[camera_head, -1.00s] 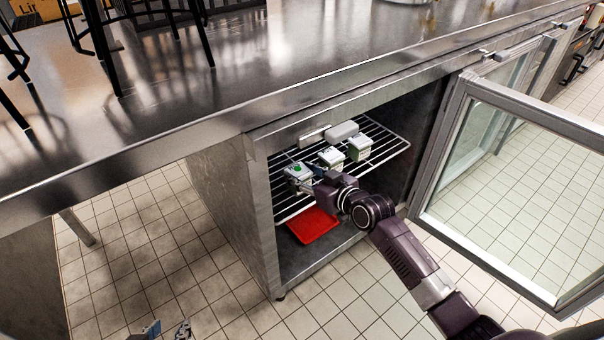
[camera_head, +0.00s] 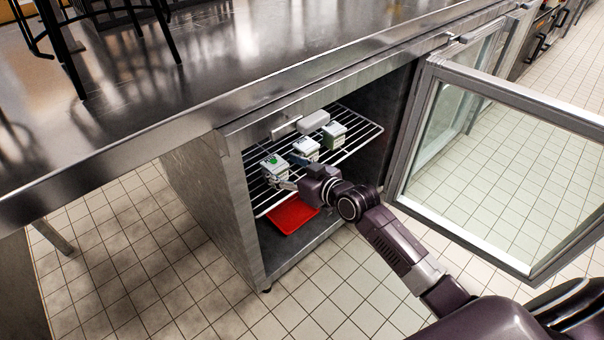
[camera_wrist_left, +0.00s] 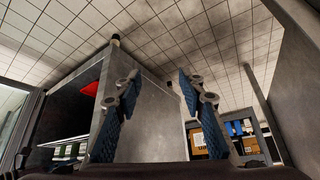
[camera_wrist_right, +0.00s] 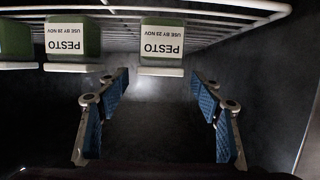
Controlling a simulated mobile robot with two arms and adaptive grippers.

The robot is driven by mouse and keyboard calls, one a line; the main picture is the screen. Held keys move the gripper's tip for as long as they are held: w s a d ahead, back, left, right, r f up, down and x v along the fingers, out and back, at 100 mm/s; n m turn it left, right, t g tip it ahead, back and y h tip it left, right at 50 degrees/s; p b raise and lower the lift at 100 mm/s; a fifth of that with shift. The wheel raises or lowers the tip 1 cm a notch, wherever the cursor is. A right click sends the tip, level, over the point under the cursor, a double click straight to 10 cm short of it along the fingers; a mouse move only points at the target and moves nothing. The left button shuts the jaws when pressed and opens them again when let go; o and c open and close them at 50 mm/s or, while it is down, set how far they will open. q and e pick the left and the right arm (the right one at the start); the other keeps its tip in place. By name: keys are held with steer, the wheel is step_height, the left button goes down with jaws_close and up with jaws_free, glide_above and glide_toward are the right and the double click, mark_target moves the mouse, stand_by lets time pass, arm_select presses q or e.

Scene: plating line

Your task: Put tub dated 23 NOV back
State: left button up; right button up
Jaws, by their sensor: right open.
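Three pesto tubs with green bodies and white lids stand on the wire shelf (camera_head: 352,140) inside the open under-counter fridge. The front-left tub (camera_head: 274,167) has a green mark on its lid. My right gripper (camera_wrist_right: 160,88) is open and empty, and in the head view it is close to this tub. In the right wrist view, which shows labels upside down, one tub (camera_wrist_right: 162,46) is ahead of the gap between the fingers; its small date seems to read 23 NOV. The tub beside it (camera_wrist_right: 72,40) seems to read 28 NOV. My left gripper (camera_wrist_left: 158,90) is open and empty, outside the fridge.
The glass door (camera_head: 500,165) stands open at the right. A red tray (camera_head: 292,214) lies on the fridge floor below the shelf. The steel counter (camera_head: 250,70) overhangs the opening. The fridge's side wall (camera_head: 205,185) bounds it on the left. Tiled floor in front is clear.

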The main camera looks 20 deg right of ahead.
steer(key=p+v, duration=0.2)
steer(key=v, duration=0.8)
steer(key=s+a+f+g+h, duration=0.1)
steer(key=s+a+f+g, duration=0.2)
steer(key=s+f, duration=0.3)
steer(key=s+a+f+g+h, duration=0.1)
steer(key=s+a+f+g, duration=0.15)
steer(key=s, duration=0.55)
arm_select(q)
steer(key=s+a+g, duration=0.2)
steer(key=s+g, duration=0.1)
steer(key=s, duration=0.3)
steer(key=shift+s+f+y, duration=0.3)
steer(key=shift+y, duration=0.1)
arm_select(e)
steer(key=s+d+f+m+g+h, duration=0.1)
steer(key=s+g, duration=0.1)
steer(key=s, duration=0.5)
steer(key=s+d+f+m+g+h, duration=0.1)
steer(key=s+g, duration=0.1)
steer(key=s, duration=0.6)
steer(key=shift+s+d+f+g+h, duration=0.2)
steer(key=shift+s+f+g+h, duration=0.1)
steer(key=shift+g+h, duration=0.1)
steer(key=shift+w, duration=0.1)
